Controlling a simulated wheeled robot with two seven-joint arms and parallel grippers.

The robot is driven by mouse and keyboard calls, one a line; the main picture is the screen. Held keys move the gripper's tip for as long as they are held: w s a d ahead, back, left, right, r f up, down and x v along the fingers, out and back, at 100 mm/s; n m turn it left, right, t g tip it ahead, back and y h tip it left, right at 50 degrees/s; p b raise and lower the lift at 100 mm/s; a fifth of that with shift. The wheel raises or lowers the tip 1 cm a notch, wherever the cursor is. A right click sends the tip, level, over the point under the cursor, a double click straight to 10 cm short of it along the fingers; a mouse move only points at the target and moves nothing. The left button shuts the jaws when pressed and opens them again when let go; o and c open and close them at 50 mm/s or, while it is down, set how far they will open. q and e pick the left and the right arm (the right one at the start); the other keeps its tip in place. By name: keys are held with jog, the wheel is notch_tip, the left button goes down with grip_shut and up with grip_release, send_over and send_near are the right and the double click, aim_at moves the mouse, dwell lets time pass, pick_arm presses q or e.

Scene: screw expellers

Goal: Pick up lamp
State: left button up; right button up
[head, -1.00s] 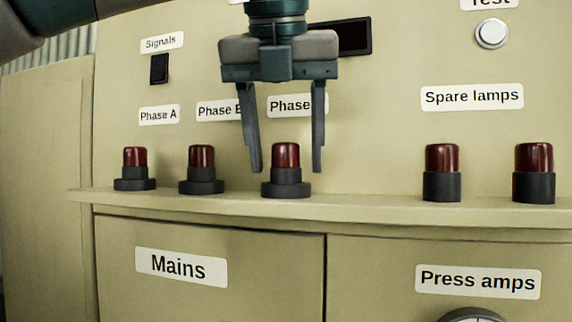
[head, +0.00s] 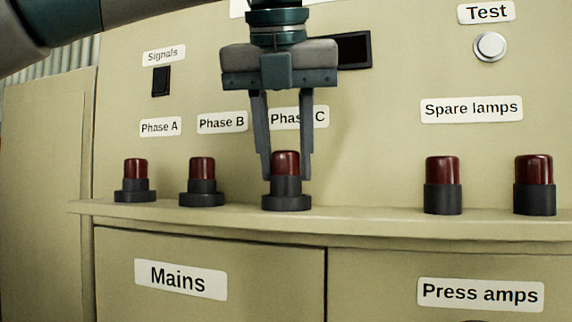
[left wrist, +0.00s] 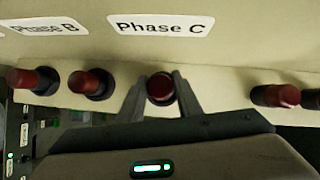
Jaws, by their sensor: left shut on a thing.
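The Phase C lamp (head: 286,163) has a dark red cap and black body and stands upright in its black base on the ledge. It also shows in the left wrist view (left wrist: 161,87), between the fingers. My left gripper (head: 286,175) points down and is shut on this lamp, one finger on each side. The Phase A lamp (head: 136,168) and Phase B lamp (head: 202,168) stand upright in their bases to the left. Two spare lamps (head: 443,185) (head: 534,184) stand on the ledge to the right. My right gripper is not in view.
The ledge (head: 350,222) runs along the beige panel and is bare between the Phase C lamp and the spare lamps. The panel wall rises close behind the lamps, with a black switch (head: 161,81) and a white Test button (head: 489,46).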

pick_arm(q)
jog(key=shift+r, duration=4.7)
jog(key=shift+f, duration=0.1)
jog(key=shift+c, duration=0.2)
